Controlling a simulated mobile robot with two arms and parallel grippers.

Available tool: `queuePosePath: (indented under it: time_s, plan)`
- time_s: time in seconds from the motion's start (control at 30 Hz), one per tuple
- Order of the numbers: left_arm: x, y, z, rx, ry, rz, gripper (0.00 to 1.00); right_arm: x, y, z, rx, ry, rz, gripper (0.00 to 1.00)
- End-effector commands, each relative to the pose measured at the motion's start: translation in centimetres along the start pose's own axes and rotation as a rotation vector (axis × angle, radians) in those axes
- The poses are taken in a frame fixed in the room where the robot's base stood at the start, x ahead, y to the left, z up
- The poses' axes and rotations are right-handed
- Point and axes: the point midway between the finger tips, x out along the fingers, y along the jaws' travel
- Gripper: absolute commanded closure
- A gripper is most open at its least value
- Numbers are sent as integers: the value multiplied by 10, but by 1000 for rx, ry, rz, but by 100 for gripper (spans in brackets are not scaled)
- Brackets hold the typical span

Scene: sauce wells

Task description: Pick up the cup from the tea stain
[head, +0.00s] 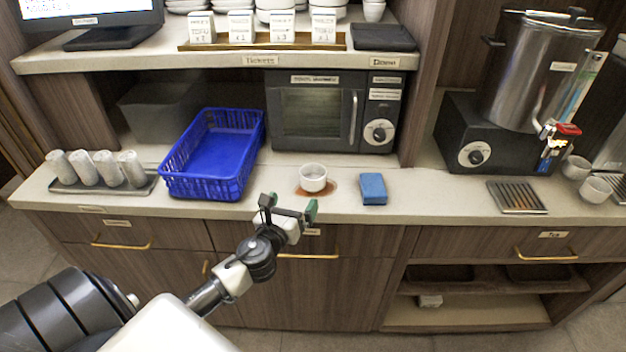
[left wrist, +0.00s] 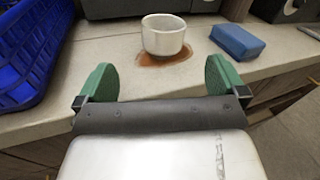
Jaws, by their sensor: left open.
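A small white cup (head: 313,177) stands upright on a brown tea stain (head: 329,193) on the counter, in front of the microwave. In the left wrist view the cup (left wrist: 164,36) is ahead of the fingers and the stain (left wrist: 148,60) spreads around its base. My left gripper (head: 288,209) is open and empty, just in front of the counter edge and short of the cup. Its green fingertips show apart in the left wrist view (left wrist: 160,85), with the cup beyond the gap between them. My right gripper is not in view.
A blue sponge (head: 373,188) lies to the right of the cup. A blue basket (head: 211,155) stands to the left. The microwave (head: 330,112) is behind, under a shelf. A steel urn (head: 535,75) and two cups stand at the right. Bare counter (head: 440,200) lies right of the sponge.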

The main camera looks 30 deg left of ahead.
Motion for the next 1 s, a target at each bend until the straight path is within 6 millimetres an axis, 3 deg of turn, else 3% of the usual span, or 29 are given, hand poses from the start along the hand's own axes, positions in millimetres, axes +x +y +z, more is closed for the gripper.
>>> queuePosePath:
  time_s: [0.17,0.4,0.57,0.83,1.0]
  plan:
    - [19,-1,5,160,-24,-48,0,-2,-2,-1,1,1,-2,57]
    - [55,-3,6,157,-23,-47,0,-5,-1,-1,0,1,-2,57]
    - [65,-3,5,155,-21,-46,0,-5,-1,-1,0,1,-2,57]
    - [104,-5,5,153,-22,-45,0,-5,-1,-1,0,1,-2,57]
    - [116,-6,5,153,-20,-46,0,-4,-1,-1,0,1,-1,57]
